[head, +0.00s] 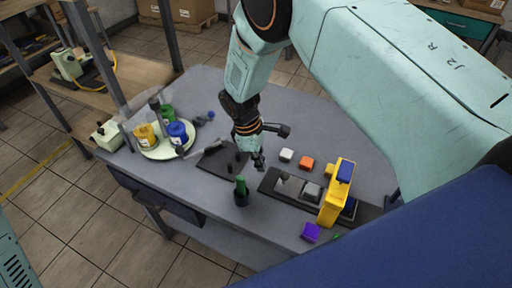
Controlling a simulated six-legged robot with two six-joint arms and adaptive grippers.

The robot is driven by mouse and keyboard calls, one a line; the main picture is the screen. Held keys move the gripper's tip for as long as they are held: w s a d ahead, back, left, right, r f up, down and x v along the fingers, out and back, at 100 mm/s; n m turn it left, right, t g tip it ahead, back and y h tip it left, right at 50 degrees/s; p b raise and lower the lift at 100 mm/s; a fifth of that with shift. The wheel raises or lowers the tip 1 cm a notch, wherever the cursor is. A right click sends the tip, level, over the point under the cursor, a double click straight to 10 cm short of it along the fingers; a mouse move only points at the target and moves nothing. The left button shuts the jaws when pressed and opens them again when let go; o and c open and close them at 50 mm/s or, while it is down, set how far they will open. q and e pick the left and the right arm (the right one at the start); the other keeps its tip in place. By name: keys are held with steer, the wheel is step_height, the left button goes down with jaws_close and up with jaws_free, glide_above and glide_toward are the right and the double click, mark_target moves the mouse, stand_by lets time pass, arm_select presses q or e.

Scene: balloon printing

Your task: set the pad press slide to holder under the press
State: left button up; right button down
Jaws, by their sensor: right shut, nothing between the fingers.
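The pad press (338,190) is a yellow frame with a blue top, standing at the right end of a dark base (268,184) on the grey table. Grey blocks sit on this base left of the frame; one (311,191) is close beside the frame and another is farther left. I cannot tell which is the holder or exactly where the slide is set. My right gripper (260,162) points down above the table, left of the press base and apart from it. It is shut and empty. My left gripper is not in view.
A round tray (158,153) with yellow, green and blue jars stands at the left. A dark mat (215,165) lies behind a black cup (241,199) holding a green item. White (286,155), orange (306,162) and purple (311,232) blocks lie around the press.

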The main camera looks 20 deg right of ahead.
steer(key=s+d, duration=0.1)
steer(key=s+d+p, duration=0.1)
steer(key=d, duration=0.1)
steer(key=shift+s+f, duration=0.2)
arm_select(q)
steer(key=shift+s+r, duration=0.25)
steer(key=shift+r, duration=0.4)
arm_select(e)
steer(key=shift+d+f, duration=0.1)
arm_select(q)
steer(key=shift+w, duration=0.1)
arm_select(e)
steer(key=shift+w, duration=0.1)
